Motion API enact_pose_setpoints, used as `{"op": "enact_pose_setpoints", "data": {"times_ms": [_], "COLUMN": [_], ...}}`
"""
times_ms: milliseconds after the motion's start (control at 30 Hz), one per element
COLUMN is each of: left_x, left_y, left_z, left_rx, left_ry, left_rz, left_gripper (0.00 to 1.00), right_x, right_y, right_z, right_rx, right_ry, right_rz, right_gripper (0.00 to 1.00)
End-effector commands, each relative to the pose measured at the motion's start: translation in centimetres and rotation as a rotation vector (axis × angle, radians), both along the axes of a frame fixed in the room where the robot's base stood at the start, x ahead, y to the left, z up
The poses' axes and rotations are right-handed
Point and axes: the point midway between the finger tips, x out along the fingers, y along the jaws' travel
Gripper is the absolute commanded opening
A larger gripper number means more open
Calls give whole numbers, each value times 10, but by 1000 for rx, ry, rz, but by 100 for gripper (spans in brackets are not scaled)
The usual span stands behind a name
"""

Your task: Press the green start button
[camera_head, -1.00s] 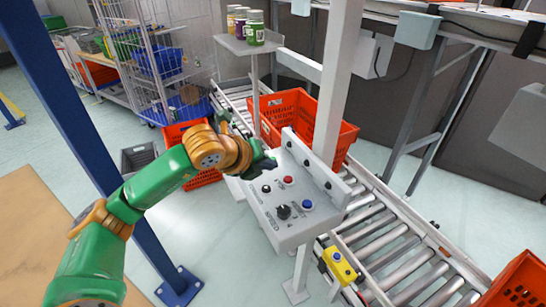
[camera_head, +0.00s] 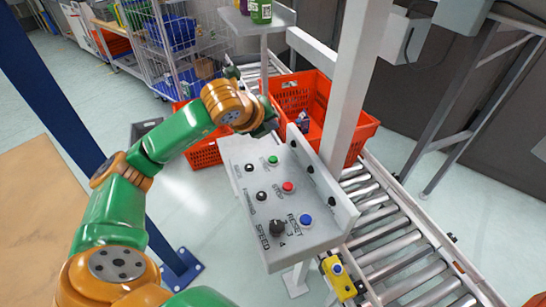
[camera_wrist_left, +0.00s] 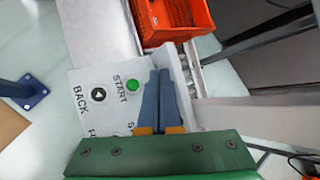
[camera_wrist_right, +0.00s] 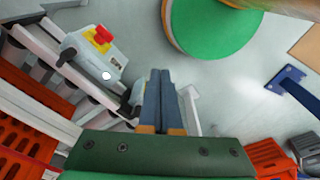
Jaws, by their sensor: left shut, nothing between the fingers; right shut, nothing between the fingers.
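The green start button (camera_head: 272,160) sits near the far edge of the grey control panel (camera_head: 252,218), past the red stop button (camera_head: 288,187). It also shows in the left wrist view (camera_wrist_left: 133,86), beside the word START. My left gripper (camera_head: 266,127) is shut and empty, over the far edge of the panel, a little beyond the button. In the left wrist view its shut fingertips (camera_wrist_left: 160,74) are just right of the button and look apart from it. My right gripper (camera_wrist_right: 160,74) is shut and empty in its own wrist view; the head view does not show it.
The panel also has a blue reset button (camera_head: 305,220) and a black speed knob (camera_head: 277,227). A white post (camera_head: 352,90) stands just right of the panel. Orange totes (camera_head: 366,128) and a roller conveyor (camera_head: 395,235) lie behind and right. A yellow box (camera_head: 340,282) is mounted below.

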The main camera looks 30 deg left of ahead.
Motion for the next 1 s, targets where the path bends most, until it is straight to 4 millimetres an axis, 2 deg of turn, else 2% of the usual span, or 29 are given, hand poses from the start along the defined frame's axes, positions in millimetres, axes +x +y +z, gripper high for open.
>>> {"op": "enact_pose_setpoints", "data": {"times_ms": [167, 533, 633, 767, 1000], "left_x": [0, 0, 1, 1, 1], "left_y": [0, 0, 0, 0, 0], "left_z": [-13, -66, -82, -89, -87], "left_rx": [1, 0, 0, 0, 0], "left_ry": [2, 3, -1, 0, 0], "left_rz": [1, -1, -1, 0, 0], "left_gripper": [0, 0, 0, 0, 0], "right_x": [1, 3, 3, 4, 4], "right_y": [0, 0, 0, 0, 0], "right_z": [-9, -41, -59, -68, -66], "right_rx": [-1, -1, -1, -1, 0], "right_ry": [-1, -6, -6, -6, -7], "right_rz": [0, 0, 0, 0, 0], "right_gripper": [0, 0, 0, 0, 0]}}
